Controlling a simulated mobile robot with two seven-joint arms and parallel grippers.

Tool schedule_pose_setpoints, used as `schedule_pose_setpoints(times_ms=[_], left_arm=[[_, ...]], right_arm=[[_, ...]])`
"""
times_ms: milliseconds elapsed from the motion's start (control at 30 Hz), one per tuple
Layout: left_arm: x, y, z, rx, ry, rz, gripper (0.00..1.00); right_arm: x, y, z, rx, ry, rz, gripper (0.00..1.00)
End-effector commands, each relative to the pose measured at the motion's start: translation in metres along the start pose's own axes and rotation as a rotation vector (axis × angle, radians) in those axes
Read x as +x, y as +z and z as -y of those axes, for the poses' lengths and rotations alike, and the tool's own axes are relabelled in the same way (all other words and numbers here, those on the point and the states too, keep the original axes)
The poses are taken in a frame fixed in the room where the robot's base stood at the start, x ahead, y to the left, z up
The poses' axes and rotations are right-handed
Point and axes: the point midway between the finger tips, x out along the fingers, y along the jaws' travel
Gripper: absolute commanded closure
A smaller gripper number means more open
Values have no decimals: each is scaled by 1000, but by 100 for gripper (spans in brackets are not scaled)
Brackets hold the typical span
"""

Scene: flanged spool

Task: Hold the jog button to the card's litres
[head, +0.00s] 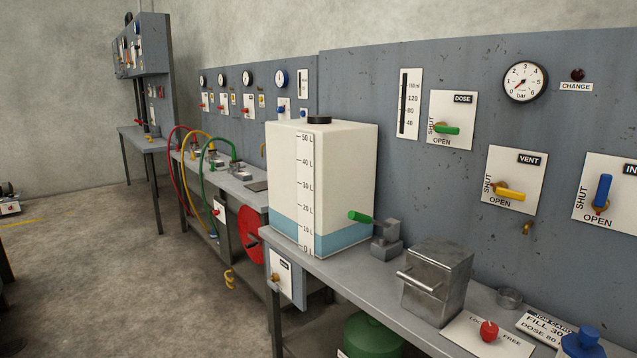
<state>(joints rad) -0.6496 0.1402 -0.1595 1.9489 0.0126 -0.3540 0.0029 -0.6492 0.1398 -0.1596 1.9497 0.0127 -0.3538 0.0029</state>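A white tank (335,165) with a black cap stands on the bench, with a litre scale (305,190) marked 0 to 50 L. Blue liquid (345,237) fills its bottom part, its top between the 10 and 20 L marks. The card (540,326) lies at the bench's right front; it reads FILL 30, its unit cut off, and DOSE 80. A blue mushroom-shaped button (585,343) stands beside the card, partly covering it; I cannot read a label that names it the jog button. Neither of my grippers is in view.
A metal box with a bar handle (436,282), a green-handled lever (375,222) and a red knob on a LOCK/FREE plate (488,331) sit on the bench. The panel behind carries DOSE (447,130) and VENT (510,194) valves and a bar gauge (525,82).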

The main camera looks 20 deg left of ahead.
Motion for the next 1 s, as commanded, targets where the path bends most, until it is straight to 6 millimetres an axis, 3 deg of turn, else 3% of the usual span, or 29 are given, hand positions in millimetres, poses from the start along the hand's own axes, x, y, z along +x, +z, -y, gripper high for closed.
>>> schedule_pose_setpoints(times_ms=[433, 467, 600, 1000], left_arm=[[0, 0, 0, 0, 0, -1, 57], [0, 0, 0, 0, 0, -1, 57], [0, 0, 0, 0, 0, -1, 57], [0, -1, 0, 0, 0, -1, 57]], right_arm=[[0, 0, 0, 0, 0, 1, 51], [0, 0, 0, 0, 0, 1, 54], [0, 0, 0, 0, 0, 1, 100], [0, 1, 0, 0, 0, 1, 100]])
